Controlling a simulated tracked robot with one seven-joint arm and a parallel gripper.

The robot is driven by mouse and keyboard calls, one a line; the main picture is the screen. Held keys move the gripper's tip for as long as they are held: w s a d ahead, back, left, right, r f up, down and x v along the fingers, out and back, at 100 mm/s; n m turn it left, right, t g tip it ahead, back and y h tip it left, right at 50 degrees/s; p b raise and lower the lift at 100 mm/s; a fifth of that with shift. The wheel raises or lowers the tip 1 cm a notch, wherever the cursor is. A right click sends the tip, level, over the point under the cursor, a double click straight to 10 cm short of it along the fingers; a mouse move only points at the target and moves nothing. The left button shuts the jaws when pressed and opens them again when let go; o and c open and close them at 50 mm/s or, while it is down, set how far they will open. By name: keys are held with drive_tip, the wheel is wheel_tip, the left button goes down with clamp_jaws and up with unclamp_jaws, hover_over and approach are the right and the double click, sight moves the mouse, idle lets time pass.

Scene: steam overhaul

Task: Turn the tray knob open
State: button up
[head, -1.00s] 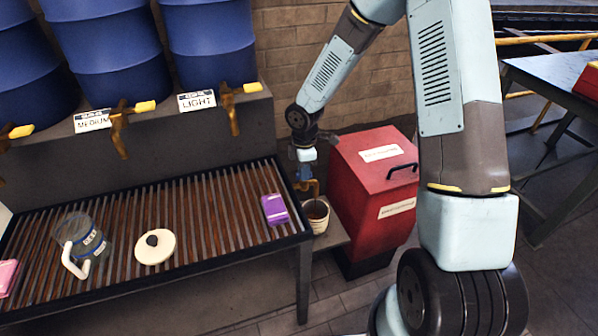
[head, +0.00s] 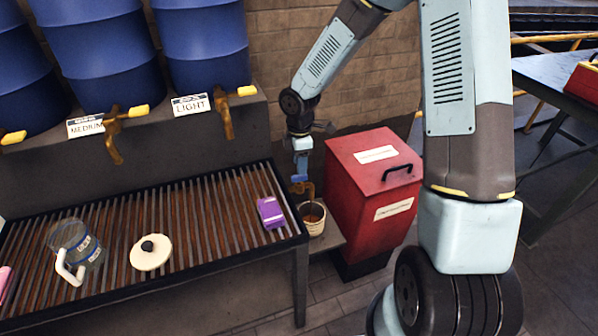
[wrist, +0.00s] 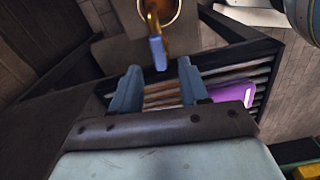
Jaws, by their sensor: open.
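The tray knob is the blue handle (wrist: 157,50) on a brass tap (wrist: 152,14) at the right end of the slatted drip tray (head: 275,253). In the wrist view, my gripper (wrist: 158,70) is open, one finger on each side of the handle's near end. I cannot tell whether either finger touches it. In the head view, my gripper (head: 300,163) is above the brass tap (head: 303,188), small and partly merged with the blue handle. A cup (head: 314,222) with brown contents stands below the tap.
A red bin (head: 370,175) stands close right of the tap. Blue barrels (head: 205,45) with yellow-handled brass taps (head: 227,115) stand behind. The brick wall is behind my arm.

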sight(299, 177)
wheel_tip(299, 177, up, 9)
drive_tip(key=shift+f, duration=0.2)
drive_tip(key=shift+s, duration=0.1)
drive_tip(key=s+d+r+m+t+h, duration=0.1)
drive_tip(key=s+d+r+m, duration=0.45)
drive_tip(key=r, duration=0.25)
drive_tip(key=s+d+r+m+t+h, duration=0.1)
drive_tip(key=s+d+r+m+t, duration=0.1)
drive_tip(key=s+d+r+m, duration=0.5)
drive_tip(key=s+d+r+m+t+y, duration=0.2)
drive_tip(key=s+d+r+m, duration=0.3)
drive_tip(key=s, duration=0.7)
wheel_tip(299, 177, up, 4)
drive_tip(key=shift+s+r+m+t, duration=0.3)
drive_tip(key=shift+s+m, duration=0.1)
drive_tip(key=shift+m, duration=0.85)
